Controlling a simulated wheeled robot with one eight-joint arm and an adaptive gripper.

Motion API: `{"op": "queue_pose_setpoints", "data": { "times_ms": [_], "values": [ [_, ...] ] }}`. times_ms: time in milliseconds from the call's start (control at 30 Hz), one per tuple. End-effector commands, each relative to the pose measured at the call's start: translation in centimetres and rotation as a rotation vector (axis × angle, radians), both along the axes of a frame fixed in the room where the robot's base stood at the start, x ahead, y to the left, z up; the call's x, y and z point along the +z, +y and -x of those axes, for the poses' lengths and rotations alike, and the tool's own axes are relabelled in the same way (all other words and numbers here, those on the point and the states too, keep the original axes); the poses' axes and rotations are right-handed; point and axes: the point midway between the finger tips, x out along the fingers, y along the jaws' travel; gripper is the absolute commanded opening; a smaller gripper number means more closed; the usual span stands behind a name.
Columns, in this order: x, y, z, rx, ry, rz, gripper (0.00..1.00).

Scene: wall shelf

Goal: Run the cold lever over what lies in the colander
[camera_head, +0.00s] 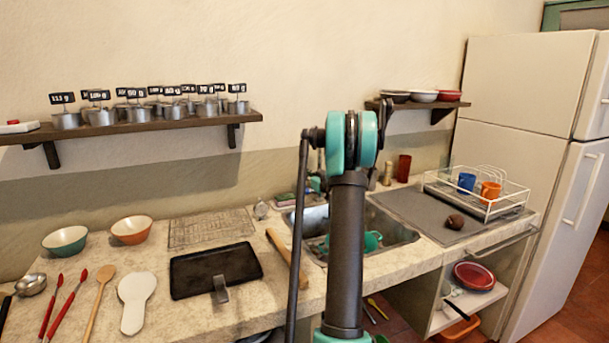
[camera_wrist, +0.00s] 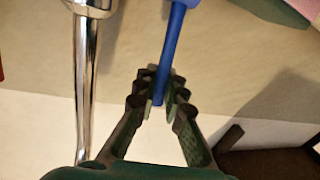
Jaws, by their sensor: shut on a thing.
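A green colander (camera_head: 372,240) sits in the sink (camera_head: 400,232), partly hidden behind my arm. What lies in it cannot be made out. In the wrist view, my gripper (camera_wrist: 160,104) is shut on a blue lever (camera_wrist: 173,45), whose lower end is between the fingertips. A chrome pipe (camera_wrist: 86,75), apparently part of the tap, stands just left of the lever. No water is visible. In the head view my arm hides the gripper, the lever and most of the tap.
A wall shelf (camera_head: 180,125) with several metal pots hangs left; a smaller shelf (camera_head: 397,105) with bowls hangs right. A wire dish rack (camera_head: 507,195) with cups stands right of the sink. Bowls, utensils and a dark pan (camera_head: 207,278) occupy the left counter.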

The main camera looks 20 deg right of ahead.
Motion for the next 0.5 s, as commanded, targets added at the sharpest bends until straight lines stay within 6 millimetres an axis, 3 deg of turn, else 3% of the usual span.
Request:
{"op": "queue_pose_setpoints", "data": {
  "times_ms": [267,500],
  "values": [
    [-0.1,-0.1,0.4,0.0,-0.044,-0.003,0.0],
    [-0.5,-0.1,1.7,-0.001,-0.185,-0.009,0.0]
  ]
}}
